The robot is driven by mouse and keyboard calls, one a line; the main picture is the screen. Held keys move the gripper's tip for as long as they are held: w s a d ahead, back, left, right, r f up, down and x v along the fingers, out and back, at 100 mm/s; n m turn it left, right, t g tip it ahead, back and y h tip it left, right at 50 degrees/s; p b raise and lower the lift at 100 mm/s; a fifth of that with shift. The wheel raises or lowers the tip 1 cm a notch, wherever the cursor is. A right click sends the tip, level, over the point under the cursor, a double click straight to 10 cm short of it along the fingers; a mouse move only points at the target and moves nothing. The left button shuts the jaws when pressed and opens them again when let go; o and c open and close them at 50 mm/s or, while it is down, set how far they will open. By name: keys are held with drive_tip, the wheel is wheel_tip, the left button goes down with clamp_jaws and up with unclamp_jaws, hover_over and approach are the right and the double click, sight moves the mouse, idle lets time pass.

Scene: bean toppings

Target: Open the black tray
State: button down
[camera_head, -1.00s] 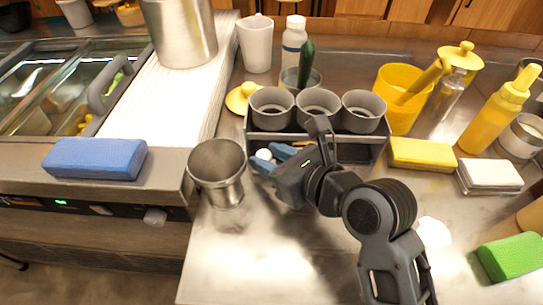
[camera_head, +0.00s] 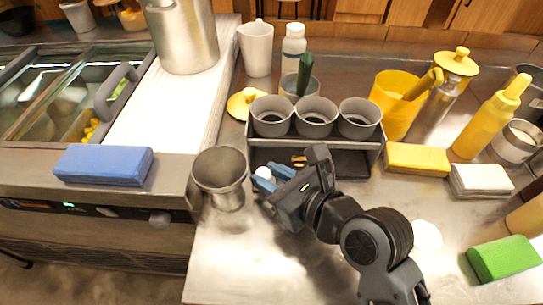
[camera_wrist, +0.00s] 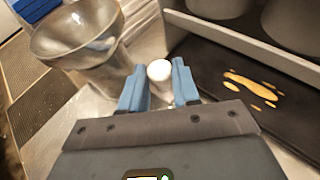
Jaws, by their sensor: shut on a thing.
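The black tray (camera_wrist: 212,58) lies low under a grey rack, and its dark surface with orange spots shows in the wrist view. In the head view its dark inside (camera_head: 352,162) shows below the cups, with my wrist hiding part of it. A white round knob (camera_wrist: 159,70) sits between the blue fingers of my gripper (camera_wrist: 160,88). The knob (camera_head: 263,172) also shows at the rack's front left in the head view. My gripper (camera_head: 273,178) is shut on this knob. How the knob joins the tray is hidden.
The grey rack (camera_head: 376,143) holds three grey cups. A metal cup (camera_head: 220,180) stands close left of my gripper. A yellow sponge (camera_head: 417,159) and a white sponge (camera_head: 482,180) lie to the right. The steel counter in front (camera_head: 250,265) is clear.

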drive_tip(key=s+p, duration=0.4)
drive_tip(key=s, duration=0.3)
drive_tip(key=shift+r+p, duration=0.1)
drive_tip(key=shift+p, duration=0.2)
drive_tip(key=shift+s, duration=0.6)
drive_tip(key=c, duration=1.1)
unclamp_jaws()
drive_tip(key=v, duration=0.7)
drive_tip(key=shift+s+d, duration=0.2)
drive_tip(key=shift+d, duration=0.05)
